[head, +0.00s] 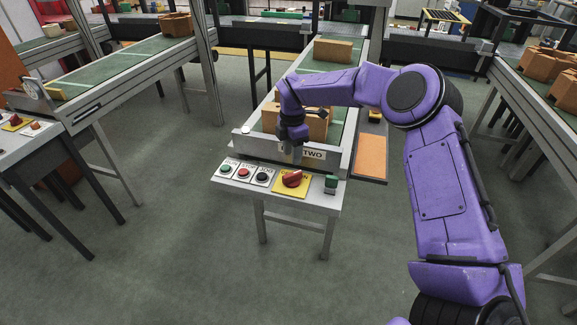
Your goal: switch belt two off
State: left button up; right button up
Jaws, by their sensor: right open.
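The control panel (240,187) stands at the near end of the belt marked TWO (313,154). From left to right it has a green button (226,168), a red button (243,172), a black button (262,176) and a red knob (292,179) on a yellow plate. My right gripper (291,157) is open and points down, just above and behind the red knob, in front of the belt's end. It hides part of the sign. My left gripper is out of view.
Brown boxes lie on belt two, one (300,122) near its end and one (333,50) farther back. Another panel with a red knob (16,120) stands at the left. An orange pad (372,157) lies right of the belt. The floor in front is clear.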

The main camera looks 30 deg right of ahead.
aim_at(293, 173)
notch_tip(293, 173, down, 8)
jog(key=shift+r+p, duration=0.1)
jog(key=shift+p, duration=0.65)
jog(key=shift+s, duration=0.1)
grip_shut()
